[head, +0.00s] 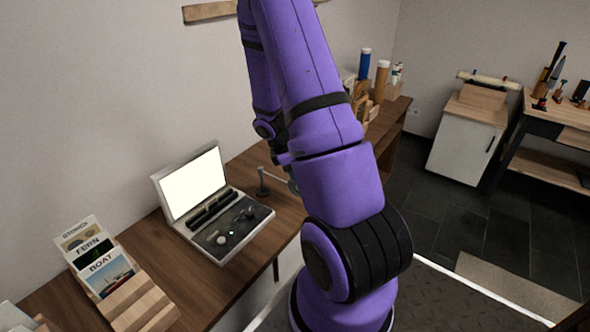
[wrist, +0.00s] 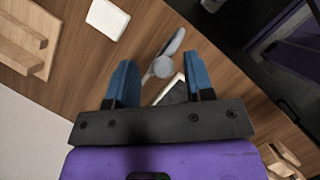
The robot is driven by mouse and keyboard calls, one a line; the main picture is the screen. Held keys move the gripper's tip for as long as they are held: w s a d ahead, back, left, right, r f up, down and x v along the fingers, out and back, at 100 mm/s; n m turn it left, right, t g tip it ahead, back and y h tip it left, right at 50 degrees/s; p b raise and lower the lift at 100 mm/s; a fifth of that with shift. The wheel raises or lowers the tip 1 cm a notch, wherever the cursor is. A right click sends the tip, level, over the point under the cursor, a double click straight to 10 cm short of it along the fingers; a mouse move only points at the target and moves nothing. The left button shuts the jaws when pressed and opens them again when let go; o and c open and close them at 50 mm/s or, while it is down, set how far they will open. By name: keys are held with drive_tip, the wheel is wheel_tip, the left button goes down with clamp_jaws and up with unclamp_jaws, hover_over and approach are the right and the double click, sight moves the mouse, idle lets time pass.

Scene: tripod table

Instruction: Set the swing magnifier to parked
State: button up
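The swing magnifier (head: 263,183) stands on the wooden table just right of the lit-screen case in the head view. It has a thin upright post and a grey arm reaching right, partly hidden behind my arm. In the wrist view a grey round part with a longer grey piece, apparently the magnifier (wrist: 174,44), shows beyond and between the fingertips. My gripper (wrist: 160,63) is open, with a blue finger on each side of the view. No contact with the magnifier can be made out. My arm hides the gripper in the head view.
The open case (head: 216,247) with a lit screen and small tools stands left of the magnifier. A card rack (head: 142,304) is at the near left. Bottles (head: 381,80) and wooden holders stand at the table's far end. A white block (wrist: 108,18) lies on the table in the wrist view.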

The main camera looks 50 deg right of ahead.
drive_tip(key=shift+r, duration=0.1)
drive_tip(key=v, duration=1)
drive_tip(key=shift+r, duration=0.25)
drive_tip(key=shift+a, duration=0.1)
drive_tip(key=s+a+r+m+t, duration=0.3)
drive_tip(key=a+r+m+t, duration=0.15)
drive_tip(key=a+r, duration=1.1)
drive_tip(key=s+a+r+m+t+y, duration=0.3)
drive_tip(key=s+a+r+m+t, duration=0.1)
drive_tip(key=s+a+r, duration=0.6)
drive_tip(key=shift+s+a+m, duration=0.15)
drive_tip(key=shift+s+m, duration=0.4)
drive_tip(key=shift+s, duration=0.55)
idle(1.3)
